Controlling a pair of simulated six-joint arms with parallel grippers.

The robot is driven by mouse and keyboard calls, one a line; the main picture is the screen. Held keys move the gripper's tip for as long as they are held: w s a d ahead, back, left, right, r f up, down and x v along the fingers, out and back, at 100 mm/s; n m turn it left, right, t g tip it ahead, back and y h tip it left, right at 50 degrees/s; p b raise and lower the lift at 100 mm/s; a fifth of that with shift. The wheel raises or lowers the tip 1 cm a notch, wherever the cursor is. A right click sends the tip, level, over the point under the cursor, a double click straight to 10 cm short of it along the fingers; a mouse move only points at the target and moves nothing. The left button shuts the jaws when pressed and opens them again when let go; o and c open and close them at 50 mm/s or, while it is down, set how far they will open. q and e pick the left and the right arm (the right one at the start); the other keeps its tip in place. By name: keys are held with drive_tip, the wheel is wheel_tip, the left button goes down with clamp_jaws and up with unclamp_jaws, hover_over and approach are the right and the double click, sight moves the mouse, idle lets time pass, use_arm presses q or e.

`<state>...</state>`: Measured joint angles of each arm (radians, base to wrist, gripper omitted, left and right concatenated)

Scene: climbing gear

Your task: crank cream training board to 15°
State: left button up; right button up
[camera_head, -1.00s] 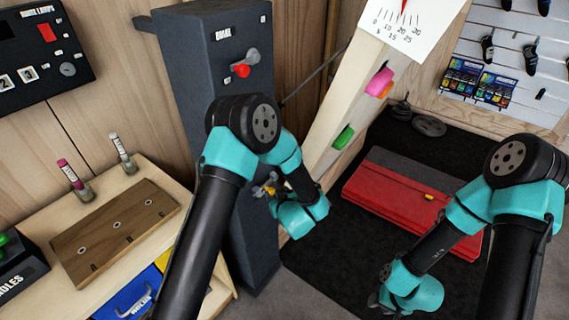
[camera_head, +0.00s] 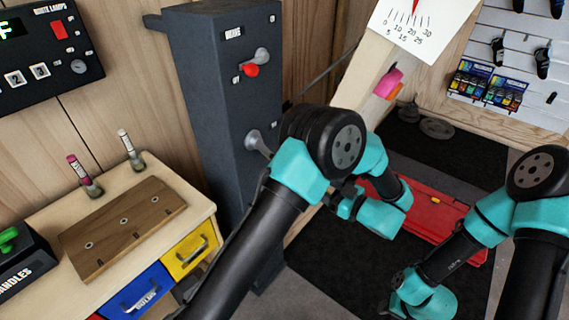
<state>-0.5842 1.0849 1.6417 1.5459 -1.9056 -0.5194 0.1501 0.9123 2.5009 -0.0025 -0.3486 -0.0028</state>
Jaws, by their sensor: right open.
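The cream training board (camera_head: 358,75) leans at the back, with a pink hold on it. A white angle gauge (camera_head: 408,30) with a red needle is at its top; I cannot read the exact angle. A dark column has a brake lever with a red knob (camera_head: 251,70) and, lower down, a grey hub (camera_head: 256,141), partly covered by my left arm. My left gripper (camera_head: 338,197) is right of the column, mostly behind my arm, its jaws unclear. My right gripper (camera_head: 386,309) is open at the bottom, low over the dark mat, apart from the board.
A bench at left holds a wooden plate (camera_head: 122,224), two small bottles and a dark handles box (camera_head: 22,262). It has blue and yellow drawers (camera_head: 190,250). A red folded pad (camera_head: 432,212) lies on the dark mat (camera_head: 325,262). A shoe rack stands at back right.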

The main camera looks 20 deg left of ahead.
use_arm(q)
approach(272, 154)
drive_tip(key=x, duration=0.3)
drive_tip(key=f+x, duration=0.1)
drive_tip(key=shift+a, duration=0.3)
clamp_jaws()
idle(0.6)
